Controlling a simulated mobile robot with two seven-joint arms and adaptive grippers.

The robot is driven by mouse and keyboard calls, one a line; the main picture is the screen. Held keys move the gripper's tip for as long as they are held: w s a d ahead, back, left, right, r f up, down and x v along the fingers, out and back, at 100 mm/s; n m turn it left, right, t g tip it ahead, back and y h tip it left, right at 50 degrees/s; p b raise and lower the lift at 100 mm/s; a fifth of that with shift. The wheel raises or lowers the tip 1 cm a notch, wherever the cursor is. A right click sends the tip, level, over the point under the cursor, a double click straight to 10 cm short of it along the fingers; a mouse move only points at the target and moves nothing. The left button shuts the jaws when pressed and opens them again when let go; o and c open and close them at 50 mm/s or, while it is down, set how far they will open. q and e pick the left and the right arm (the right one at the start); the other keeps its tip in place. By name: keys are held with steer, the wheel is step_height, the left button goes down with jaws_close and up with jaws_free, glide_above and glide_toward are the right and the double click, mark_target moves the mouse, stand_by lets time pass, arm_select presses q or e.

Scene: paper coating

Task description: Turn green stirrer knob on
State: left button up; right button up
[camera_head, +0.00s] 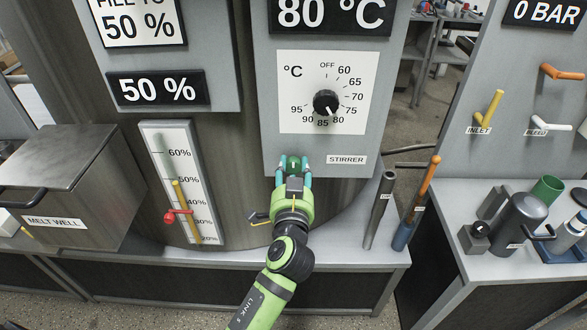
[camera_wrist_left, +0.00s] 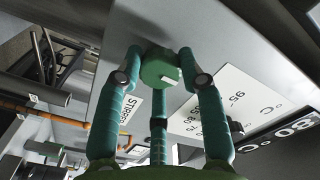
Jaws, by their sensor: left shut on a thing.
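The green stirrer knob (camera_head: 293,163) sits on the grey panel, left of the STIRRER label (camera_head: 346,160). My left gripper (camera_head: 293,172) is at the knob, with its teal fingers around it. In the left wrist view the green knob (camera_wrist_left: 161,70) is between the fingertips of my left gripper (camera_wrist_left: 160,75), and a small white mark shows on its face. The fingers are shut on the knob. My right gripper is in neither view.
A black temperature dial (camera_head: 326,102) is on the panel above the knob. A level gauge (camera_head: 185,185) with a red handle and the MELT WELL box (camera_head: 75,165) are to the left. Grey and orange-handled tools stand on the right of the ledge (camera_head: 330,262).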

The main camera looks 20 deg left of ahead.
arm_select(q)
steer(key=shift+r+m, duration=0.3)
steer(key=m+p, duration=0.2)
steer(key=m, duration=0.3)
steer(key=shift+d+r+m, duration=0.1)
steer(key=shift+r+m, duration=0.05)
steer(key=shift+m, duration=0.25)
steer(key=m+p, duration=0.1)
steer(key=m, duration=0.2)
steer(key=shift+m+p, duration=0.7)
steer(key=shift+m, duration=0.5)
steer(key=shift+f, duration=0.2)
steer(key=o, duration=1.1)
steer(key=shift+d, duration=0.1)
steer(key=shift+o, duration=0.2)
steer(key=shift+w+d+f, duration=0.1)
steer(key=shift+f, duration=0.05)
